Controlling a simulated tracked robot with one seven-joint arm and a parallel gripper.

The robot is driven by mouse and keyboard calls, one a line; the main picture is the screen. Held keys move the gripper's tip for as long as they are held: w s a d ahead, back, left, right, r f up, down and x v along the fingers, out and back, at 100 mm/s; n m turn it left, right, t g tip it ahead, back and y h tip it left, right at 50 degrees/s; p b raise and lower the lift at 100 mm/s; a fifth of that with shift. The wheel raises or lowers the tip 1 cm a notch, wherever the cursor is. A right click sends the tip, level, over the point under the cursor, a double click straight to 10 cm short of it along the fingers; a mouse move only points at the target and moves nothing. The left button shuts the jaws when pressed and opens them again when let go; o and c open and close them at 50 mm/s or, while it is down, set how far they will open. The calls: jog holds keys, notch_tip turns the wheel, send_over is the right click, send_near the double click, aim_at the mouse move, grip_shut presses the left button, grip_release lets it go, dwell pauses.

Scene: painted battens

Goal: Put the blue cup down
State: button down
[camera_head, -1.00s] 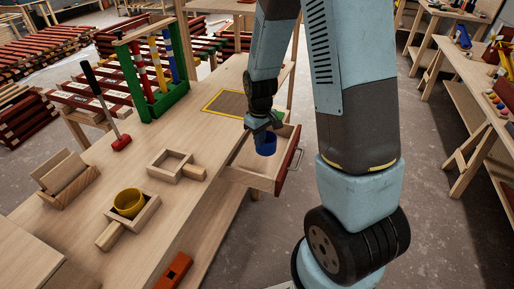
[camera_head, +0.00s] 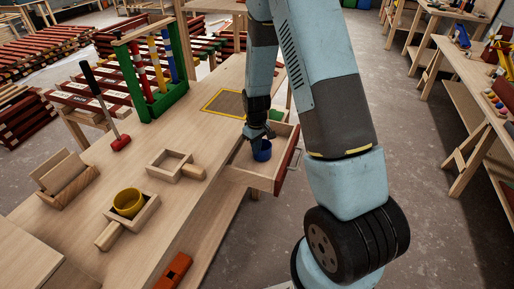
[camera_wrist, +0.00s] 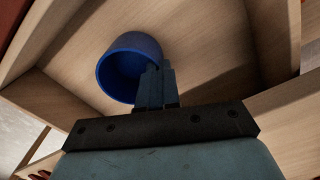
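The blue cup (camera_head: 262,152) is inside the open drawer (camera_head: 264,181), at or just above its floor; I cannot tell if it touches. My gripper (camera_head: 258,138) is over the cup from above. In the wrist view the cup (camera_wrist: 118,72) shows its open mouth, and my gripper's fingers (camera_wrist: 157,84) are close together at its right rim, one overlapping the inside and one outside. They look shut on the cup's wall. The lower part of the rim is hidden by the fingers.
The drawer has a red front (camera_head: 287,170) and wooden side walls around the cup. On the bench are a yellow cup (camera_head: 128,203) in a wooden holder, an empty wooden holder (camera_head: 172,163), a yellow-edged mat (camera_head: 225,103) and a green rack (camera_head: 178,100).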

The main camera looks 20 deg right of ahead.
jog(key=shift+f, duration=0.15)
jog(key=c, duration=1.8)
grip_release()
jog(key=shift+f, duration=0.1)
jog(key=o, duration=0.5)
jog(key=shift+c, duration=0.2)
